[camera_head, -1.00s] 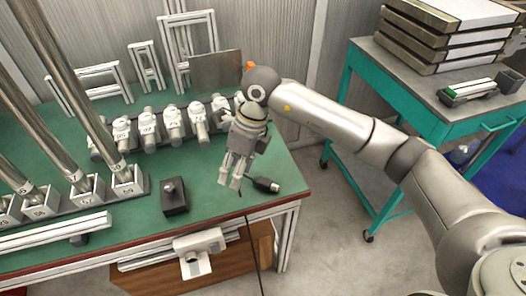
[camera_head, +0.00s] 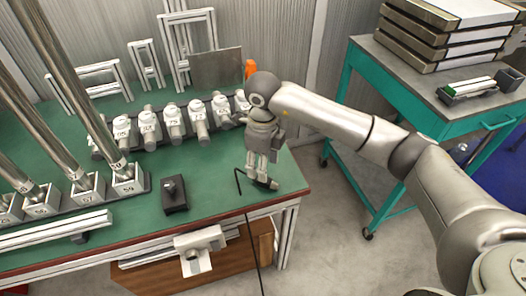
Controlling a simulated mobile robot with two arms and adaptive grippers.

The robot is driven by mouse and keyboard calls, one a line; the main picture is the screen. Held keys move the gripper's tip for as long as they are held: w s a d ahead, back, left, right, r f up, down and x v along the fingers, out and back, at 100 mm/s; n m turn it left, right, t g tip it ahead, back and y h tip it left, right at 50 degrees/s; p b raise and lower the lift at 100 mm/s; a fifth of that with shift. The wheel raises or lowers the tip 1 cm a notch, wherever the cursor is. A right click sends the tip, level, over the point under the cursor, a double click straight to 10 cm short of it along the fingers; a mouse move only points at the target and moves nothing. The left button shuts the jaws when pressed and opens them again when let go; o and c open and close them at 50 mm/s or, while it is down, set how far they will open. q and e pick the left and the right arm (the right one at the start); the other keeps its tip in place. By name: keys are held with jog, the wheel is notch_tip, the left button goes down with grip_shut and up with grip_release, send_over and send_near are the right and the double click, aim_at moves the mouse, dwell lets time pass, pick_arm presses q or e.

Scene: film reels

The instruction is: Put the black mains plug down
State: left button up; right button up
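The black mains plug (camera_head: 271,184) is at the right part of the green bench top, near its right edge. It is partly hidden by the fingers of my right gripper (camera_head: 262,176), which points down over it. The fingertips are at the plug, close to the bench surface. I cannot tell whether they press on it or stand apart from it. A thin black cable (camera_head: 239,183) shows left of the gripper. My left gripper is not in view.
A black box with a knob (camera_head: 174,196) stands left of the gripper. A row of numbered grey-white fittings (camera_head: 173,119) lies behind. Tall metal tubes stand in numbered sockets (camera_head: 128,179) at left. A teal cart (camera_head: 430,105) stands right, across a floor gap.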

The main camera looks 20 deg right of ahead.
aim_at(268, 183)
jog(key=shift+f, duration=3.15)
jog(key=c, duration=1.1)
